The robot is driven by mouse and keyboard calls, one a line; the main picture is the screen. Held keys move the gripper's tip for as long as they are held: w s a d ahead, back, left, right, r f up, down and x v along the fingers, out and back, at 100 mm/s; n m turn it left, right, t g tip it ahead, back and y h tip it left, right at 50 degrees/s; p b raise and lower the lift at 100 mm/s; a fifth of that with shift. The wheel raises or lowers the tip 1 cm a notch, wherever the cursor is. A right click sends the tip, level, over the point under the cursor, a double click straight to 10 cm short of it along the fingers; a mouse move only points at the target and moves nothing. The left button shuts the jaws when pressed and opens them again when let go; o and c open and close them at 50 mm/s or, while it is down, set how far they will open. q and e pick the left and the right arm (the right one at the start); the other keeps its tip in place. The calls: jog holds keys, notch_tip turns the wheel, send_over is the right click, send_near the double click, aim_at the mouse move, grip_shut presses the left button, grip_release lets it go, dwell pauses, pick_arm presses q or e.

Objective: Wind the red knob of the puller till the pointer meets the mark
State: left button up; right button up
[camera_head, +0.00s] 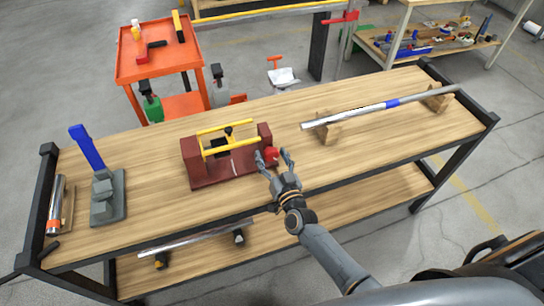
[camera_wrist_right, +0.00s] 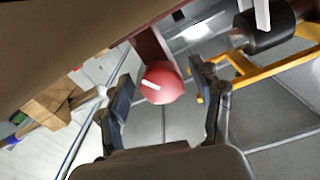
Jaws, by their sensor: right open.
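The puller (camera_head: 228,158) is a dark red frame with two yellow rods, standing on the workbench. A black block with a dark pointer piece sits between its end plates, and a white mark shows on its base. The red knob (camera_head: 271,153) is on the puller's right end. My right gripper (camera_head: 273,160) is open, with its fingers around the knob's end. In the right wrist view the knob (camera_wrist_right: 161,83) has a white line and lies between the two open fingers, with gaps on both sides. My left gripper is in neither view.
A metal pipe with a blue band (camera_head: 392,103) rests on wooden blocks at the bench's right. A grey press with a blue handle (camera_head: 87,148) stands at the left. An orange cart (camera_head: 157,66) is behind. The bench top (camera_head: 350,155) right of the gripper is clear.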

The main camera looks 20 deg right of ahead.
jog(key=c, duration=1.1)
jog(key=shift+c, duration=0.2)
jog(key=shift+a+m+b, duration=0.15)
jog(key=shift+m+b, duration=0.35)
jog(key=shift+m, duration=2.6)
jog(key=o, duration=1.1)
jog(key=shift+o, duration=0.2)
